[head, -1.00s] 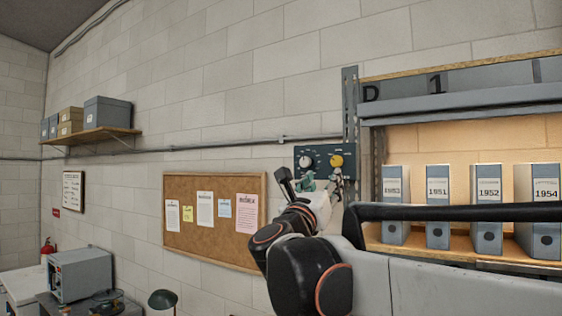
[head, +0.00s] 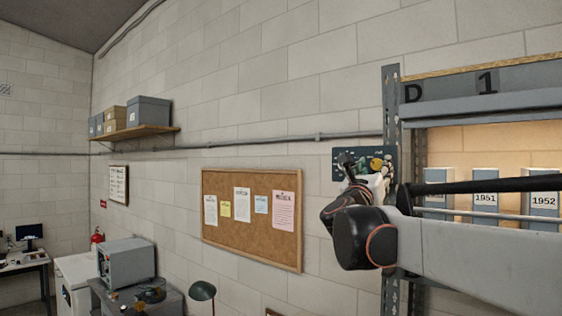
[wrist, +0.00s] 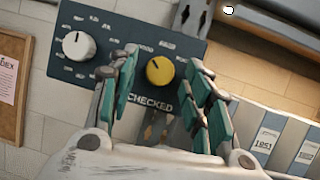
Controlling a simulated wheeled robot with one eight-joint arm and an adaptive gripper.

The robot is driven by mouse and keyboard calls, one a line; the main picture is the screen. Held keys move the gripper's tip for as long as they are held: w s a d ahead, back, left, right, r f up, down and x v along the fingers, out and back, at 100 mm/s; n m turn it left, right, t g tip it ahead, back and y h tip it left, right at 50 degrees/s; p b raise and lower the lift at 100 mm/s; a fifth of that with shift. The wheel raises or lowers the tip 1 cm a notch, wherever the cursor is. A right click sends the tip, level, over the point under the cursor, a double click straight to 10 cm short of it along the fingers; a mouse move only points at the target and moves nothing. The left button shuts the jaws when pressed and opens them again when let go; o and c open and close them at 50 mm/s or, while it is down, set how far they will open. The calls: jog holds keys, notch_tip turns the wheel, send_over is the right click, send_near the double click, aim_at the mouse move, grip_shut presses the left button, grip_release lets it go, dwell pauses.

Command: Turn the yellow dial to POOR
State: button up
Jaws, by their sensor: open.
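The yellow dial (wrist: 159,70) is a round knob with a dark pointer mark, on a dark blue panel (wrist: 120,30) fixed to the wall. In the wrist view it shows between the fingers of my gripper (wrist: 168,85), which are open on either side of it. I cannot tell how far the dial is from the fingertips. The labels around it are partly hidden and blurred; "CHECKED" is printed below. In the head view the yellow dial (head: 377,164) shows small beside my gripper (head: 363,168), and my arm covers part of the panel.
A white dial (wrist: 78,46) sits on the panel's left. A shelf rack with binders (head: 487,195) stands right of the panel. A cork board (head: 225,232) with papers hangs to the left. A wall shelf with boxes (head: 148,111) is farther left.

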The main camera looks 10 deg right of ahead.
grip_shut()
